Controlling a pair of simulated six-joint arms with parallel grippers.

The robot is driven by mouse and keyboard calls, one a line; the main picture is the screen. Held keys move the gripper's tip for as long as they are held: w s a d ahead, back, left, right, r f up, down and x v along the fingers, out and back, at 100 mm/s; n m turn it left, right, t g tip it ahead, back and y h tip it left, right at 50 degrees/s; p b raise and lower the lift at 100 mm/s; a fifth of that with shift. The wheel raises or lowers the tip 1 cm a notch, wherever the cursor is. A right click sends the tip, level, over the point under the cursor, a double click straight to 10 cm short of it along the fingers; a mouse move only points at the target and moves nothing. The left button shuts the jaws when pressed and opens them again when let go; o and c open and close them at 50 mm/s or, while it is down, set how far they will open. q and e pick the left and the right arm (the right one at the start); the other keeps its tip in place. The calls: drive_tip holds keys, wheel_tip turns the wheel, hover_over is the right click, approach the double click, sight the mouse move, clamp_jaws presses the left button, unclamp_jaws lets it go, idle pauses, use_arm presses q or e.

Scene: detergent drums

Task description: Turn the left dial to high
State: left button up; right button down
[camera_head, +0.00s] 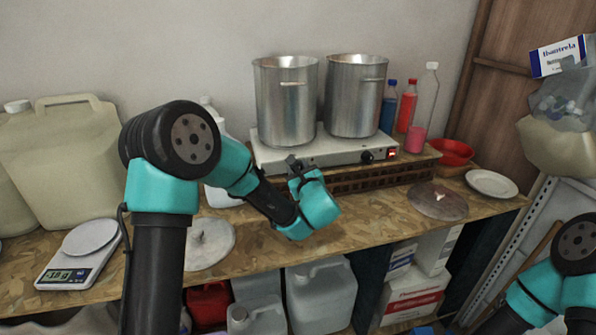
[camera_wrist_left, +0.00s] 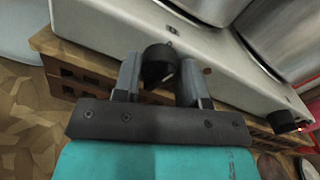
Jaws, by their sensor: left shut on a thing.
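The white hot plate (camera_head: 330,150) stands on a brown slatted stand, with two steel pots on top. Its left dial is a black knob (camera_wrist_left: 159,66) on the front face. My left gripper (camera_wrist_left: 158,80) is shut on this knob, one finger on each side. The right dial (camera_head: 367,156) is black and sits beside a lit red switch (camera_head: 392,154). Only my right arm shows at the lower right; its gripper is out of frame.
Two tall pots (camera_head: 285,105) (camera_head: 355,97) stand on the hot plate. Bottles (camera_head: 407,108) and a red bowl (camera_head: 452,152) are to its right. A round lid (camera_head: 437,201) and a white plate (camera_head: 491,183) lie on the bench. A scale (camera_head: 80,255) and jerrycan (camera_head: 65,150) are at left.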

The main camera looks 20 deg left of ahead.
use_arm(q)
drive_tip(key=m, duration=0.5)
drive_tip(key=shift+m, duration=0.3)
drive_tip(key=m, duration=0.5)
drive_tip(key=shift+t, duration=0.3)
drive_tip(key=o, duration=0.9)
drive_tip(key=shift+f, duration=0.1)
drive_tip(key=shift+s+d, duration=0.1)
drive_tip(key=shift+d, duration=0.05)
drive_tip(key=v, duration=1.7)
drive_tip(key=shift+s, duration=0.1)
